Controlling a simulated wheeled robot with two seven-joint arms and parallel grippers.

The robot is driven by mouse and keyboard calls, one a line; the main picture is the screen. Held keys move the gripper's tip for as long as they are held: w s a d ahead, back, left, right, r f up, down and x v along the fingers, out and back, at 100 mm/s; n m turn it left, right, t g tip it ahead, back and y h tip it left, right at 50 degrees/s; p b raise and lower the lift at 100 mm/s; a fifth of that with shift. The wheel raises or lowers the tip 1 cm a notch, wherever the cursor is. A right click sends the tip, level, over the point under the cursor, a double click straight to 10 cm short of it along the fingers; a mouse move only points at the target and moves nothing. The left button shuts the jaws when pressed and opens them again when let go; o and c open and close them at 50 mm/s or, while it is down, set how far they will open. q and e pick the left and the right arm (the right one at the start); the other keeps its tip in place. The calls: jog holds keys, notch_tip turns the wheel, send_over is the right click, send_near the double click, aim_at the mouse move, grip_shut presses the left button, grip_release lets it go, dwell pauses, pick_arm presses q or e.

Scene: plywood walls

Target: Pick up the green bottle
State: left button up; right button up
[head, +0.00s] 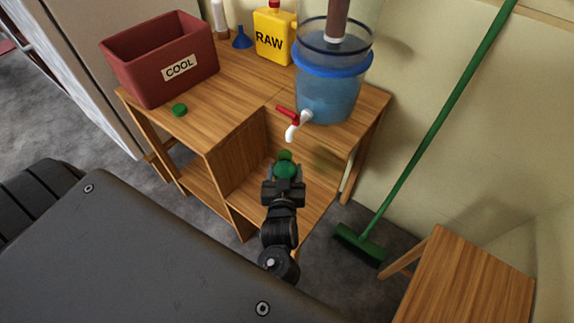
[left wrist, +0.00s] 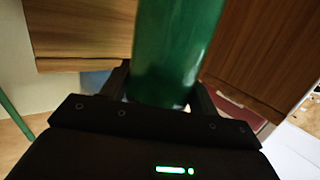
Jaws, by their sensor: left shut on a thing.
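The green bottle (head: 286,169) shows in the head view just beyond my left gripper (head: 284,182), in front of the open lower compartment of the wooden stand. Only a small part of it shows there. In the left wrist view the bottle (left wrist: 178,45) rises between the two fingers of my left gripper (left wrist: 160,92), which is shut on it. Its top end is cut off by the picture edge. From these views I cannot tell whether the bottle touches the shelf. My right gripper is not in view.
The wooden stand (head: 245,95) bears a red COOL bin (head: 140,75), a green cap (head: 179,110), a yellow RAW jug (head: 272,48) and a blue water dispenser (head: 328,95) with a red-handled tap (head: 288,115). A green broom (head: 430,140) leans at right beside a wooden stool (head: 470,285).

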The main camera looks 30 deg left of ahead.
aim_at(282, 176)
pick_arm(q)
jog(key=s+d+r, duration=0.2)
jog(key=s+r, duration=0.1)
jog(key=s, duration=0.3)
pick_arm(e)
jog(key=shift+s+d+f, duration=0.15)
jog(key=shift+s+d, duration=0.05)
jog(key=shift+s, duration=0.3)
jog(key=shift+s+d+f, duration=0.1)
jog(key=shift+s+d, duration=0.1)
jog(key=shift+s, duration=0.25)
pick_arm(q)
jog(key=shift+d, duration=0.1)
